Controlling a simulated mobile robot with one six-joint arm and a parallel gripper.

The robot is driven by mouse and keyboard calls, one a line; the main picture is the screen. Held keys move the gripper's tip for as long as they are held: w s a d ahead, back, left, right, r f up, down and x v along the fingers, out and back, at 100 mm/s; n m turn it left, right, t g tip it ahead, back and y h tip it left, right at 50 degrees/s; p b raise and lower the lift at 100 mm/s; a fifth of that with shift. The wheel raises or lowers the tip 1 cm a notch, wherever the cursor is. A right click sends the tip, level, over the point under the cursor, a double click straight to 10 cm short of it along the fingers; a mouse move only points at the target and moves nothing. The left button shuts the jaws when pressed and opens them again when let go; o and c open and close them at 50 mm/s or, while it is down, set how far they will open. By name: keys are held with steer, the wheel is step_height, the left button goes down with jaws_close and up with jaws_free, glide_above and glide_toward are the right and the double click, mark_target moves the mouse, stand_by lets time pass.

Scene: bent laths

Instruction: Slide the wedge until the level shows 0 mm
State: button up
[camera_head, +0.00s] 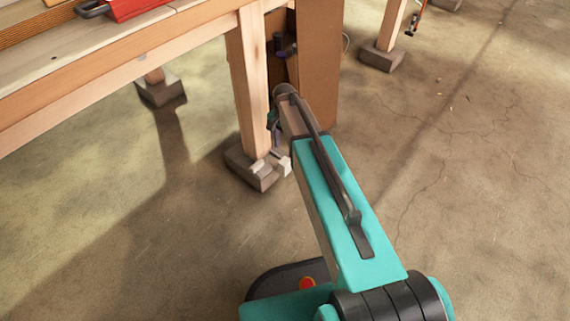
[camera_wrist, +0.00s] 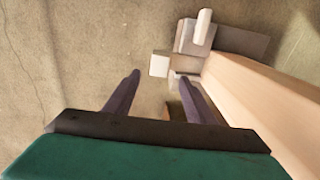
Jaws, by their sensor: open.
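My gripper (camera_wrist: 160,82) is open in the wrist view, its two dark purple fingers apart with bare floor between the tips. Ahead of the fingertips and slightly right, a pale block (camera_wrist: 160,64), perhaps the wedge's end, sticks out by the foot of a wooden leg (camera_wrist: 262,95). Pale pieces (camera_head: 258,168) also show at that foot in the head view, where my arm partly hides the gripper. A pale peg (camera_wrist: 203,27) lies across the grey foot block (camera_wrist: 232,42). I cannot make out the wedge's full shape, and no level reading is legible.
The leg (camera_head: 250,75) carries a wooden bench (camera_head: 110,85) with a red object (camera_head: 135,8) on it. A brown panel (camera_head: 318,65) stands close behind the leg. Other legs on grey blocks (camera_head: 381,57) stand farther back. The concrete floor at right is mostly clear.

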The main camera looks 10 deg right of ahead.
mark_target(284, 161)
step_height(284, 161, down, 11)
steer(key=b, duration=0.4)
steer(key=shift+r, duration=0.2)
jaws_close()
